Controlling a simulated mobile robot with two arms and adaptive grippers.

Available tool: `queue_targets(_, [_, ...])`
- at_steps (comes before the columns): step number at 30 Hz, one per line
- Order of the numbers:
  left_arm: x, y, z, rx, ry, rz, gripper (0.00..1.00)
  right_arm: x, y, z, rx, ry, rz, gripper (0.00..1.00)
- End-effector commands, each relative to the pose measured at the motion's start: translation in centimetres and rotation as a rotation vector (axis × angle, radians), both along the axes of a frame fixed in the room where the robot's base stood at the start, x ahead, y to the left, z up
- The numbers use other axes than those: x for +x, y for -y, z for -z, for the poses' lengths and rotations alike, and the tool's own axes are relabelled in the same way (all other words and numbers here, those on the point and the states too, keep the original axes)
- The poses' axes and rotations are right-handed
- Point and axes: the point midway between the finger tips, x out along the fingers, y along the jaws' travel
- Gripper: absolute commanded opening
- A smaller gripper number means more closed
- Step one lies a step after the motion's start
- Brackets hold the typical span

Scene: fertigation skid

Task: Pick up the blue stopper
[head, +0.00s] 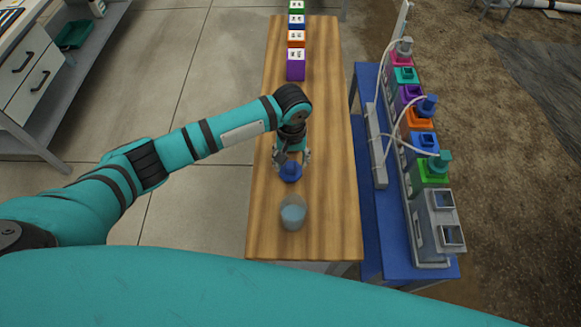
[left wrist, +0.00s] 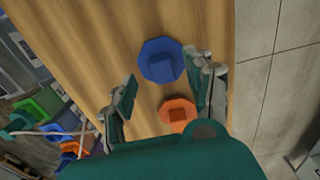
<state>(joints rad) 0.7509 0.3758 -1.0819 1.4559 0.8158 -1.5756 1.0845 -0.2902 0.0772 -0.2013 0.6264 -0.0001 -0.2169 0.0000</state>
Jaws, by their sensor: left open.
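The blue stopper (head: 291,172) stands on the wooden table, a flat octagonal base with a square knob on top. It also shows in the left wrist view (left wrist: 160,62). My left gripper (head: 292,161) is open and points down just behind the blue stopper. In the left wrist view its two fingers lie apart, with the blue stopper a little beyond the fingertips; I cannot tell the exact height gap. An orange stopper (left wrist: 178,110) lies between the fingers in that view and is hidden by the gripper in the head view. My right gripper is not in view.
Several coloured labelled boxes (head: 296,66) line the far end. To the right, a blue bench (head: 395,235) carries a row of coloured tanks, some with stoppers and hoses.

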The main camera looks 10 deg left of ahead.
Motion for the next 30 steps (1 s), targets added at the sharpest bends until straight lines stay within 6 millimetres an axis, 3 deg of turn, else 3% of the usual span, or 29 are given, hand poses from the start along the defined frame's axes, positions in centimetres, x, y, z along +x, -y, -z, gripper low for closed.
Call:
queue_targets(6, [0.1,-0.2,2.7,0.001,-0.001,0.000,0.54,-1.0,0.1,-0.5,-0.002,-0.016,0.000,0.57])
queue_targets(14, [0.1,-0.3,3.2,0.000,0.000,0.000,0.54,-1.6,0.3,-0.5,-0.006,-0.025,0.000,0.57])
queue_targets(25, [0.1,-0.3,3.1,0.000,0.000,0.000,0.08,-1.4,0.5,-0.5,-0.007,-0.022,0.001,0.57])
queue_targets(30, [0.1,-0.3,3.1,0.000,0.000,0.000,0.05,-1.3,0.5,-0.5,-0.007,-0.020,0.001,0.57])
